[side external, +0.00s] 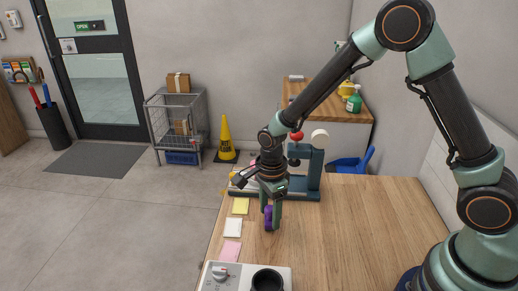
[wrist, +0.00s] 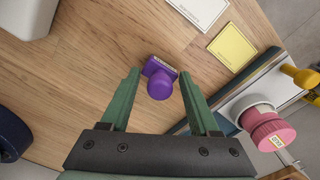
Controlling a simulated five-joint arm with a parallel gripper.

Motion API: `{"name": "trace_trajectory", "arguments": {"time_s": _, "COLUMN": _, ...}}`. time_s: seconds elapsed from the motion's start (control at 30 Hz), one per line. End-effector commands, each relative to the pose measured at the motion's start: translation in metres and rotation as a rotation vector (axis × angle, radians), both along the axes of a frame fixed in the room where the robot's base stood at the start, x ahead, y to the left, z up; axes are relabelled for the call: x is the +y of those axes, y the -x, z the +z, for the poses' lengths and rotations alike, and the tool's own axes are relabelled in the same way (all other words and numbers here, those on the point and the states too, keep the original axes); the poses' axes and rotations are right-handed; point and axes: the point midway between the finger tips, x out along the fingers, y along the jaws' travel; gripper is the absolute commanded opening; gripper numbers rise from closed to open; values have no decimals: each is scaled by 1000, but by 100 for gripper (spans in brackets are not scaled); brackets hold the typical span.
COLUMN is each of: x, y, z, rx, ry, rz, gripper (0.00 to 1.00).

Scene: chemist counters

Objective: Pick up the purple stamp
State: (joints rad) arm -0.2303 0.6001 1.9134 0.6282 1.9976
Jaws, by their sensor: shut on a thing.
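The purple stamp (side external: 268,217) is between the fingers of my gripper (side external: 271,224), low over the wooden counter (side external: 330,220). In the wrist view the stamp (wrist: 160,82) shows its round purple knob and a small rectangular base with a pale label strip. The green fingers of my gripper (wrist: 159,82) stand on either side of it, near their tips. My gripper is shut on the stamp. Whether its base touches the counter or is a little above it, I cannot tell.
Yellow (side external: 240,206), white (side external: 232,228) and pink (side external: 231,252) note pads line the counter's left edge. A pale device with a knob (side external: 220,277) and a black cup (side external: 267,281) stand at the front. A dark teal stand (side external: 315,170) is behind my gripper.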

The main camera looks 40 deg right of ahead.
Motion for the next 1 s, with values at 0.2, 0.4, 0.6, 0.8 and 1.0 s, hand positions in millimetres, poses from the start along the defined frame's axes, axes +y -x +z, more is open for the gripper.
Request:
{"name": "trace_trajectory", "arguments": {"time_s": 0.2, "x": 0, "y": -1, "z": 23, "rx": -5, "ry": -1, "rz": 0, "gripper": 8}}
{"name": "trace_trajectory", "arguments": {"time_s": 0.4, "x": 0, "y": -2, "z": 74, "rx": -11, "ry": -2, "rz": 0, "gripper": 8}}
{"name": "trace_trajectory", "arguments": {"time_s": 0.6, "x": 0, "y": -2, "z": 131, "rx": -7, "ry": -2, "rz": 0, "gripper": 8}}
{"name": "trace_trajectory", "arguments": {"time_s": 0.8, "x": 0, "y": -1, "z": 172, "rx": -4, "ry": -1, "rz": 0, "gripper": 8}}
{"name": "trace_trajectory", "arguments": {"time_s": 1.0, "x": 0, "y": 0, "z": 193, "rx": -2, "ry": -1, "rz": 0, "gripper": 8}}
